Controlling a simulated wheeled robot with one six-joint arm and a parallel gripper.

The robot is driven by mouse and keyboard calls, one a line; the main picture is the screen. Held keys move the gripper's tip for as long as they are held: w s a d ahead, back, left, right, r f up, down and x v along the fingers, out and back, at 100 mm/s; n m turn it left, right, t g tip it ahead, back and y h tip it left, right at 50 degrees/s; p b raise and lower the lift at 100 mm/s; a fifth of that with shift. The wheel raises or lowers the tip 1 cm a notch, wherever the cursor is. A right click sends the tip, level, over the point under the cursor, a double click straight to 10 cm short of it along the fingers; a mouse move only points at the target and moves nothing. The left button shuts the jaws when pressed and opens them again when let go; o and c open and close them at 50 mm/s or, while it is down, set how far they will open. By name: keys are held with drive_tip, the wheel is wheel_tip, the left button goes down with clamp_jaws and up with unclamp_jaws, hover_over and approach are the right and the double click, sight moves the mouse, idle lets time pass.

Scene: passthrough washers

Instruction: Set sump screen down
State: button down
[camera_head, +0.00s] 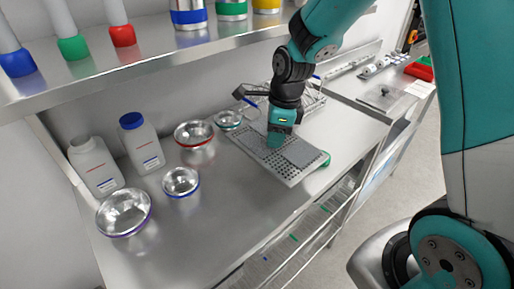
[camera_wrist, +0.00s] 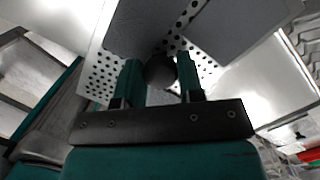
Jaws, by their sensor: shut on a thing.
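The sump screen (camera_head: 279,163), a flat grey metal plate with rows of holes, is on or just above the steel counter beneath my gripper. Darker grey flat areas (camera_head: 300,152) show on its top. My gripper (camera_head: 275,138) points down over its middle. In the wrist view, the fingers of my gripper (camera_wrist: 160,78) are closed around a dark round knob (camera_wrist: 160,70), with the perforated plate (camera_wrist: 104,75) beyond. Whether the screen fully touches the counter is hard to tell.
Steel bowls (camera_head: 124,213) and two white bottles (camera_head: 95,165) stand left on the counter (camera_head: 230,225). A wire rack (camera_head: 313,100) is behind the screen. A shelf (camera_head: 150,60) overhangs the back. The counter's front left is clear.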

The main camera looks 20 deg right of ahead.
wheel_tip(320, 180, down, 8)
drive_tip(key=shift+f+p, duration=0.1)
drive_tip(key=shift+p, duration=0.4)
drive_tip(key=c, duration=0.8)
unclamp_jaws()
drive_tip(key=shift+s+f, duration=0.1)
drive_tip(key=shift+f, duration=0.05)
drive_tip(key=shift+o, duration=0.2)
